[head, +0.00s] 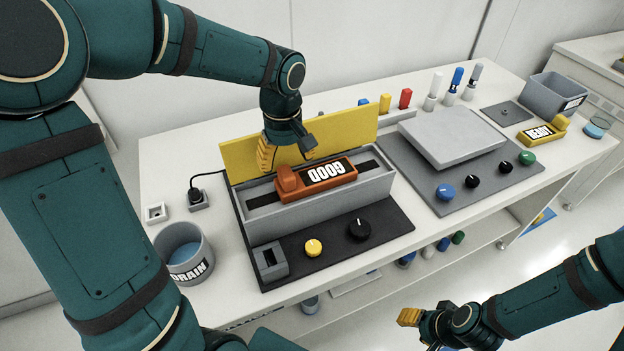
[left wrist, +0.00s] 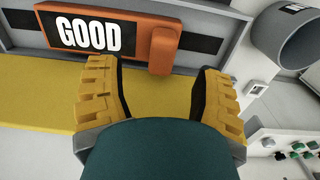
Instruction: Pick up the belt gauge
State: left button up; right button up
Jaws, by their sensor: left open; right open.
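The orange block labelled GOOD (head: 318,180), which I take as the belt gauge, lies on a black strip in a grey trough (head: 330,208). It has a raised orange knob at one end. My left gripper (head: 287,155) is open above and behind it, by the raised yellow panel (head: 240,155). In the left wrist view the block (left wrist: 120,32) lies beyond the open, empty fingers (left wrist: 160,75), its knob in line with the gap between them. My right gripper (head: 425,316) is open and apart from the block, low in front of the bench.
A grey DRAIN cup (head: 180,250) stands left of the trough. A black base plate with yellow (head: 313,248) and black (head: 360,229) knobs lies in front. A grey box (head: 438,137), a yellow READY block (head: 538,132) and a grey bin (head: 553,93) are to the right.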

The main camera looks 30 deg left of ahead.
aim_at(286, 172)
pick_arm(q)
jog(key=f, duration=0.2)
jog(key=f+b, duration=0.1)
jog(key=f, duration=0.1)
jog(key=shift+a+f, duration=0.2)
jog(key=shift+f, duration=0.2)
grip_shut()
